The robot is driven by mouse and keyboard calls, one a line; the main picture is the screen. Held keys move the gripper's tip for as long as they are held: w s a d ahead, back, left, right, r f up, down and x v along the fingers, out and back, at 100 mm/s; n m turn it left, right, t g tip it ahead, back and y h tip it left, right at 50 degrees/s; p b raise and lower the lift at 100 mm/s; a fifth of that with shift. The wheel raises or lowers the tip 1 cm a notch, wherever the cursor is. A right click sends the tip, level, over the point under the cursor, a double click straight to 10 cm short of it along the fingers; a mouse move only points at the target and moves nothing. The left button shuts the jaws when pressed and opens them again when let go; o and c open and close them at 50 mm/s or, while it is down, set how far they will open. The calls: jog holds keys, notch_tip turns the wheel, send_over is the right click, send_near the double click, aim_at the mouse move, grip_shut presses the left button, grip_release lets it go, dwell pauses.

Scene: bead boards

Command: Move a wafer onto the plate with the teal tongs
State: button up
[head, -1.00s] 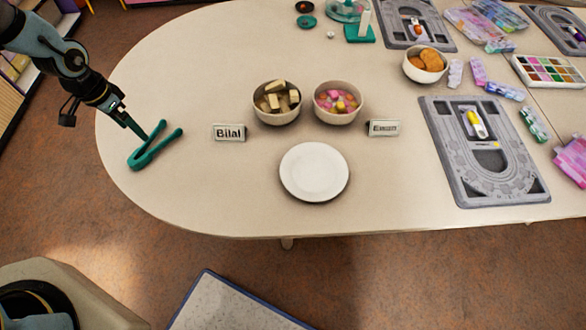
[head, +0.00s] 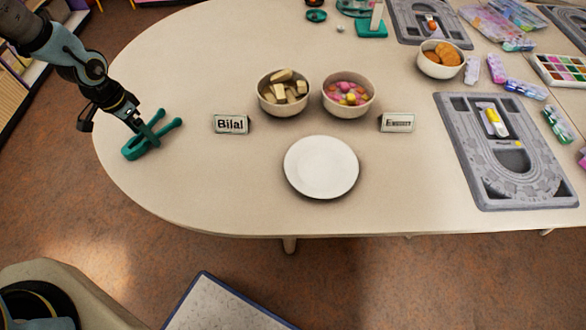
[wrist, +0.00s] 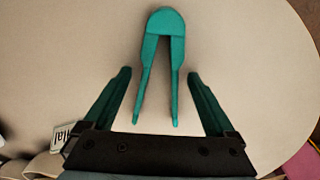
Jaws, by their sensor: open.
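The teal tongs (head: 134,149) lie on the table's left end, with their legs spread toward the upper right. In the wrist view the tongs (wrist: 163,22) lie between my fingers, joined end away from me. My gripper (head: 146,128) is open above the tongs; its teal fingers (wrist: 159,74) stand apart on either side, with visible gaps. Pale wafers (head: 285,76) fill the left bowl (head: 270,106). The white plate (head: 321,168) is empty, near the table's front edge. In the head view my gripper partly hides the tongs.
A bowl of candies (head: 347,94) stands right of the wafers. Name cards (head: 230,124) and (head: 397,122) stand beside the bowls. A bowl of biscuits (head: 441,59) and a grey bead board (head: 460,150) are at the right.

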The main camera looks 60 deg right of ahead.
jog(key=shift+f, duration=0.3)
jog(key=shift+c, duration=0.3)
jog(key=c, duration=0.6)
notch_tip(320, 180, up, 12)
jog(key=p, duration=0.8)
jog(key=shift+p, duration=0.3)
